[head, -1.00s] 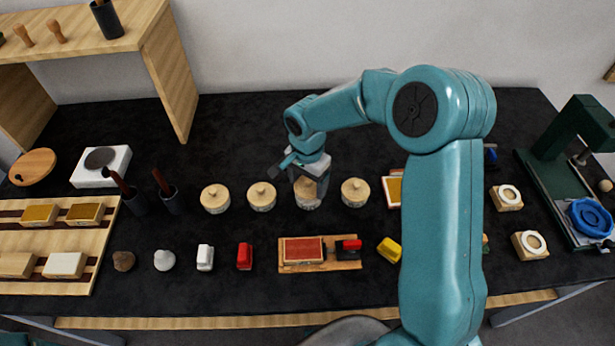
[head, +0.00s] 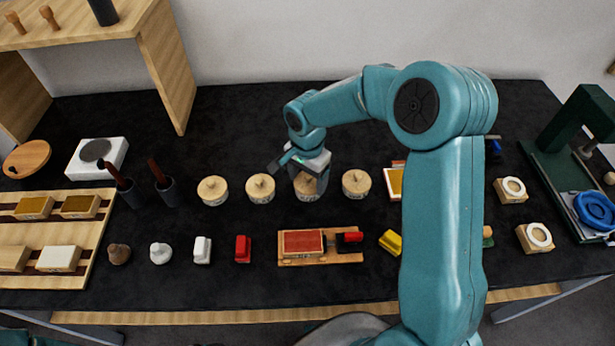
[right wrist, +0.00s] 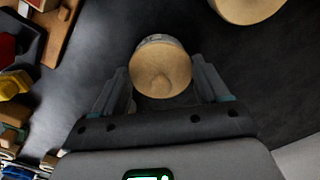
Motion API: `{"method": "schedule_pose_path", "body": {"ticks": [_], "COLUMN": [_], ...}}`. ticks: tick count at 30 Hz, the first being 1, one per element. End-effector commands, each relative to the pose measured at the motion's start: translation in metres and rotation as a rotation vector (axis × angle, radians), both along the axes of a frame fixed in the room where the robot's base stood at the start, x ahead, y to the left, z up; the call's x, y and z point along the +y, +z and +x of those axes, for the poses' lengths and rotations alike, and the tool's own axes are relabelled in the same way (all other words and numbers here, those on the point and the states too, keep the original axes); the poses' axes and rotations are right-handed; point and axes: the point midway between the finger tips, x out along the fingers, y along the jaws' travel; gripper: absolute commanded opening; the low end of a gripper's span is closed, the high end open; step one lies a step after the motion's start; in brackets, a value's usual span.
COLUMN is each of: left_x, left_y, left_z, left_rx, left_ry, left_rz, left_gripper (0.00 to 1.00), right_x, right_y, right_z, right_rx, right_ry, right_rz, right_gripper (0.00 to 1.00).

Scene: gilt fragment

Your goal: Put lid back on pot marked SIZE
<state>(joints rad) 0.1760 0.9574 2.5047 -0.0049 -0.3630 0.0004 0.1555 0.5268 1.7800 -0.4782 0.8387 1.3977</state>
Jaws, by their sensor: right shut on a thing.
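Several pale pots with wooden knobbed lids stand in a row on the dark bench; their markings are too small to read. My right gripper (head: 309,180) points down at the third pot from the left (head: 307,194). In the right wrist view my right gripper (right wrist: 162,88) has one finger on each side of a round wooden lid (right wrist: 162,66) and is shut on it. A sliver of the pot (right wrist: 160,39) shows at the lid's upper edge. The lid sits at the pot's mouth; I cannot tell whether it is fully seated. My left gripper is out of view.
Close neighbours are the second pot (head: 261,188) and the fourth pot (head: 356,183). In front lie a red pad on a wooden board (head: 303,243) and a yellow block (head: 390,242). A green press (head: 565,145) stands at the right. Bare bench lies behind the pots.

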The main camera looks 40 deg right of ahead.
Motion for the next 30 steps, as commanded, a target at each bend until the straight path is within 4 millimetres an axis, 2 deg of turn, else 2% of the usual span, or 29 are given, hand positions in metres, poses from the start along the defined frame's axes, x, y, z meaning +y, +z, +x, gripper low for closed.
{"method": "schedule_pose_path", "body": {"ticks": [30], "left_x": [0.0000], "left_y": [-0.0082], "left_z": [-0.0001], "left_rx": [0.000], "left_ry": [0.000], "left_rz": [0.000], "left_gripper": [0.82], "right_x": [0.0003], "right_y": [-0.0001], "right_z": [-0.0001], "right_rx": [0.000], "right_ry": [0.000], "right_rz": [0.000], "right_gripper": [0.41]}}
